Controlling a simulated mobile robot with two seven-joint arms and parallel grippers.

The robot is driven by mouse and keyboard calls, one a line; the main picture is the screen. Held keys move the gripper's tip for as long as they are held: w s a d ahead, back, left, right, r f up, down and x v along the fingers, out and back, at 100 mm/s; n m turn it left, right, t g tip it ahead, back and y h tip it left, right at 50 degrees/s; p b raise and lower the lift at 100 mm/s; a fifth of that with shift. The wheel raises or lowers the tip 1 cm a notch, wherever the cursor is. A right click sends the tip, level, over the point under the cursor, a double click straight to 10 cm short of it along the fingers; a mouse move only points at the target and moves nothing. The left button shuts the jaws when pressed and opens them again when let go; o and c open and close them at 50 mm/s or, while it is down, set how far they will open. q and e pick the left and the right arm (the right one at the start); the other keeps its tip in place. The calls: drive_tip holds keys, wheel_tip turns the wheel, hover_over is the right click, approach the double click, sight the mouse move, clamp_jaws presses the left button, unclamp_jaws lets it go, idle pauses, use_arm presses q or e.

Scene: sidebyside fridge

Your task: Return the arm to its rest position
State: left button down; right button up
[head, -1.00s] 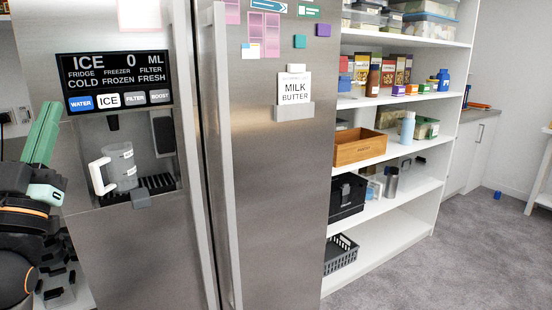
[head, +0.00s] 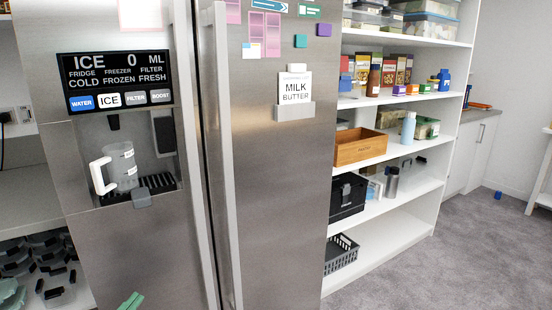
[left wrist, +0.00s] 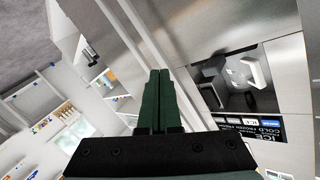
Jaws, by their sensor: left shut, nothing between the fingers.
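My left gripper shows as a small green tip (head: 131,301) at the bottom edge of the head view, low in front of the fridge (head: 275,190). The rest of it is cut off by the picture edge. In the left wrist view its two dark green fingers (left wrist: 160,75) lie together, shut and empty. They touch nothing that I can see. A clear mug with a white handle (head: 118,168) stands upright in the dispenser bay, apart from the gripper. The mug also shows in the left wrist view (left wrist: 250,72). My right gripper is not in view.
White shelves (head: 400,205) right of the fridge hold a wooden box (head: 360,150), a black case (head: 347,198) and a dark basket (head: 341,254). Tall fridge handles (head: 222,150) stick out in front. A rack of dark items (head: 45,268) is at lower left.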

use_arm(q)
drive_tip(key=s+d+f+g, duration=0.2)
drive_tip(key=s+f+g, duration=0.2)
drive_tip(key=s+f, duration=0.8)
drive_tip(key=s+d+f+g, duration=0.2)
drive_tip(key=s+f+g, duration=0.2)
drive_tip(key=s+f, duration=0.9)
drive_tip(key=w+d+n+h, duration=0.1)
drive_tip(key=w+d+n, duration=0.3)
drive_tip(key=d, duration=0.6)
wheel_tip(320, 180, up, 8)
drive_tip(key=s+a+t+p, duration=0.1)
drive_tip(key=p, duration=0.8)
drive_tip(key=shift+a+f+n+p, duration=0.15)
drive_tip(key=shift+a+n+p, duration=0.1)
drive_tip(key=shift+n+p, duration=0.15)
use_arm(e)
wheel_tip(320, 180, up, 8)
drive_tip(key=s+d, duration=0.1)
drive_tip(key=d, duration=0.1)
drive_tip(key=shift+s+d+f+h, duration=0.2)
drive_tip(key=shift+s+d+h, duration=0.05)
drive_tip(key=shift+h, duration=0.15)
